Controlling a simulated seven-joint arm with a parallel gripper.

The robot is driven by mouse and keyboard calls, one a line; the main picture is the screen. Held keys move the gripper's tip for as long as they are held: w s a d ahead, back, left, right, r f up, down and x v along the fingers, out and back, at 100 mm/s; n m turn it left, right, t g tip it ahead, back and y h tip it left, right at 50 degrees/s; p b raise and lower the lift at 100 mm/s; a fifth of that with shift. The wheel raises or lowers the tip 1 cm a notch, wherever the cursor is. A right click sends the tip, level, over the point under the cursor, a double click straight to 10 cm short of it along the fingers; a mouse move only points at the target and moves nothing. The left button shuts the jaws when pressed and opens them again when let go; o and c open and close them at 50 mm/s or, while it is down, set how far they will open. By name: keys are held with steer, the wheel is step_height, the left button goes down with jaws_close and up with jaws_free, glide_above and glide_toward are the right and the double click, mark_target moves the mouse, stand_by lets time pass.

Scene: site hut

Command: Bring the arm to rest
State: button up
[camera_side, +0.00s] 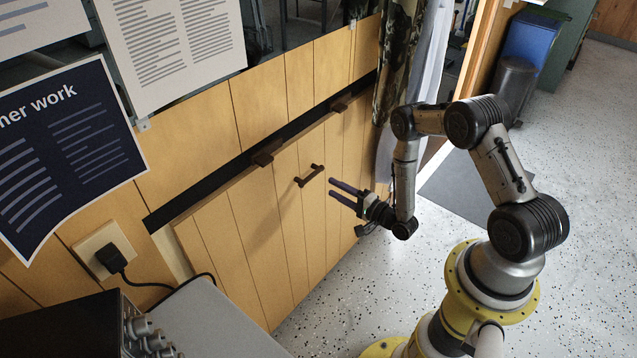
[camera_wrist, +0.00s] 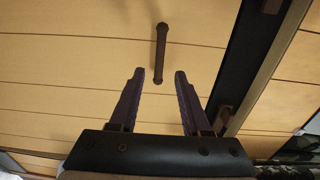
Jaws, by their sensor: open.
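My gripper (camera_side: 338,191) is open and empty in the side view, held out from my bent arm toward a wooden panel (camera_side: 240,207). The panel has a dark bar handle (camera_side: 309,176), which sits just beyond the fingertips with a gap between. In the wrist view my gripper (camera_wrist: 158,75) shows two dark fingers spread apart. The handle (camera_wrist: 160,54) lies ahead of the fingertips, in line with the space between them, and nothing is held.
Dark blocks (camera_side: 264,158) sit along the panel's top edge, by a dark slot. A grey cabinet (camera_side: 215,325) with a black knobbed unit (camera_side: 130,330) stands at front left. A curtain (camera_side: 398,60) hangs behind my arm. The speckled floor (camera_side: 590,200) at right is clear.

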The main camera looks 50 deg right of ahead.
steer(key=w+r+n+g, duration=0.2)
steer(key=w+r+n, duration=0.2)
steer(key=r, duration=0.4)
steer(key=w+r+n+g, duration=0.3)
steer(key=r+n, duration=0.2)
steer(key=r, duration=0.4)
step_height(320, 180, up, 9)
steer(key=s+a+n+g+h, duration=0.1)
steer(key=s+n+g, duration=0.1)
steer(key=s, duration=0.1)
steer(key=s+a+r+n+g, duration=0.1)
steer(key=s+a+r+n, duration=0.15)
steer(key=s+r, duration=0.3)
steer(key=s+a+r+n+g, duration=0.1)
steer(key=s+a+r, duration=0.2)
steer(key=s+r, duration=0.3)
steer(key=s+a+n+g, duration=0.1)
steer(key=s+a, duration=0.2)
steer(key=s, duration=0.7)
steer(key=s+a+n+g+y, duration=0.1)
steer(key=s+a+n+g, duration=0.1)
steer(key=s, duration=0.8)
steer(key=shift+s+a, duration=0.4)
steer(key=shift+a, duration=0.05)
